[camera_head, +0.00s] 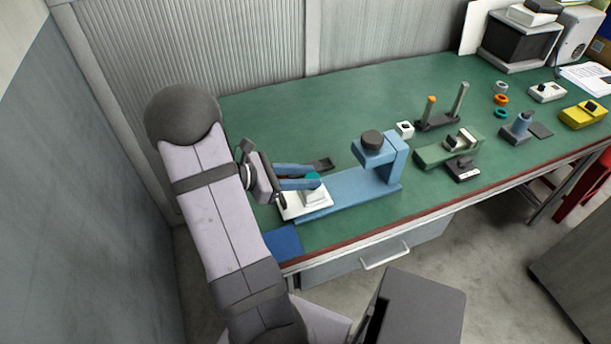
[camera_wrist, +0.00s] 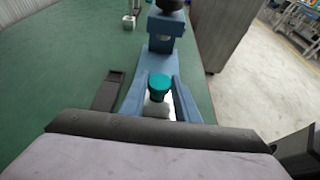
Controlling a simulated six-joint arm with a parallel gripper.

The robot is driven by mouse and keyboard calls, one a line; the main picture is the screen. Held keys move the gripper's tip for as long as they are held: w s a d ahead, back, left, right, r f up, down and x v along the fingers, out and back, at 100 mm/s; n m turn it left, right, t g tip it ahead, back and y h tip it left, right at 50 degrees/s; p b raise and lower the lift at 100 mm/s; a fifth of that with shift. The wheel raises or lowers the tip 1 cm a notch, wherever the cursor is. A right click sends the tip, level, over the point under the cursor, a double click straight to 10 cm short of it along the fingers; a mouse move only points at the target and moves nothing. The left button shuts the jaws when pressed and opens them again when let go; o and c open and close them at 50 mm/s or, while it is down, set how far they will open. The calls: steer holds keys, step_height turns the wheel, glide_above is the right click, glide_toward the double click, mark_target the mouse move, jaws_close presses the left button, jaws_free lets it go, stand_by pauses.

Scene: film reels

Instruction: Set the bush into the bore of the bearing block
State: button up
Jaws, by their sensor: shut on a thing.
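The bush is the teal round piece (camera_head: 313,180), with a wider flat top. It is between the blue fingertips of my gripper (camera_head: 314,176), which is shut on it. It also shows in the wrist view (camera_wrist: 159,83), between the two fingers (camera_wrist: 160,88). The white bearing block (camera_head: 314,196) stands on a white plate directly under the bush, and a white part shows below the bush in the wrist view (camera_wrist: 157,108). The bore is hidden by the bush and fingers. I cannot tell whether the bush is in the bore or just above it.
A blue press (camera_head: 350,187) with a dark knob stands just right of the block. A dark flat tool (camera_wrist: 107,91) lies beside the fingers. A blue mat (camera_head: 284,241) is at the near edge. Fixtures and coloured rings (camera_head: 501,99) are farther right. The back left bench is clear.

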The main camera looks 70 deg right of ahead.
steer(key=shift+f, duration=0.6)
stand_by(0.7)
steer(key=o, duration=0.7)
steer(key=shift+o, duration=0.2)
steer(key=shift+r, duration=0.1)
steer(key=p+v, duration=0.5)
steer(key=v, duration=0.6)
stand_by(0.7)
steer(key=w+a+r+m+t+y+p, duration=0.1)
steer(key=a+m+t+y, duration=0.3)
steer(key=a, duration=1.2)
steer(key=w+a+r+m+t+y+p, duration=0.2)
steer(key=a+r+m+t+y+p, duration=0.2)
steer(key=a, duration=1.2)
steer(key=shift+m+t+y, duration=0.5)
steer(key=shift+t+y, duration=0.3)
